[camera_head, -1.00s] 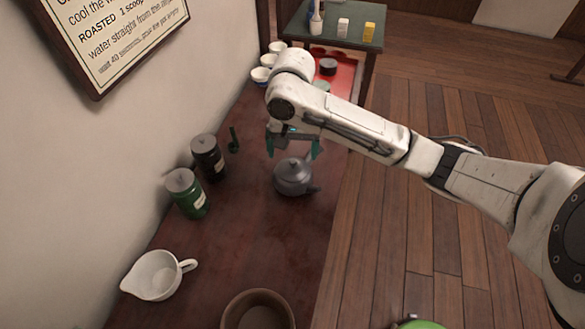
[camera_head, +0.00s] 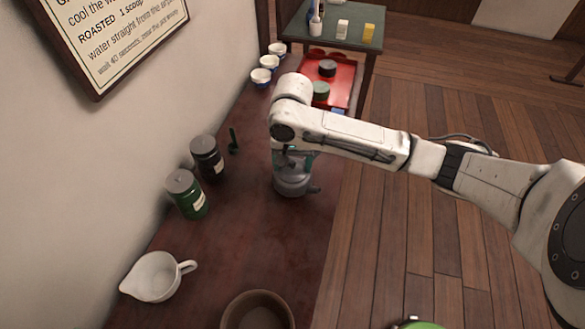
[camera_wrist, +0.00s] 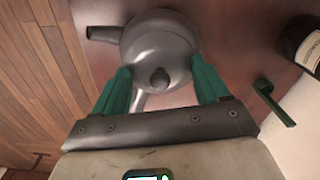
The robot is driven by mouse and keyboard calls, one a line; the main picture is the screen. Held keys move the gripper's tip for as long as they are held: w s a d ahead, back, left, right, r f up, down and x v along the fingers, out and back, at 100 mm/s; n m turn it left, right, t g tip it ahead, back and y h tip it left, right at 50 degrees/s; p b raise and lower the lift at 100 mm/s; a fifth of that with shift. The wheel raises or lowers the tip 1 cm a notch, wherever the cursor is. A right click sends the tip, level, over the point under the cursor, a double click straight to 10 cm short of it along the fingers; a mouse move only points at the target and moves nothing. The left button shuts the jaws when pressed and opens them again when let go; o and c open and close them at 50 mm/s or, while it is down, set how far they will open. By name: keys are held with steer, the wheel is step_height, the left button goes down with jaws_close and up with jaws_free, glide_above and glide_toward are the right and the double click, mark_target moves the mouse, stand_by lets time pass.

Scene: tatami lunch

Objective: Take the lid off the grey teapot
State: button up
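In the head view my gripper (camera_head: 294,160) is right over the pot and hides most of the lid. I cannot tell whether the fingers touch the pot.
A black canister (camera_head: 207,158) and a green canister (camera_head: 187,194) stand left of the pot, near a green scoop (camera_head: 234,141). A white pitcher (camera_head: 153,276) and a brown bowl (camera_head: 258,312) are nearer. A red tray (camera_head: 345,90) and several cups (camera_head: 261,76) lie beyond.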

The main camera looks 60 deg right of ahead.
steer(key=shift+s+f, duration=0.1)
steer(key=shift+f, duration=0.05)
steer(key=c, duration=0.7)
steer(key=shift+a, duration=0.1)
steer(key=shift+c, duration=0.2)
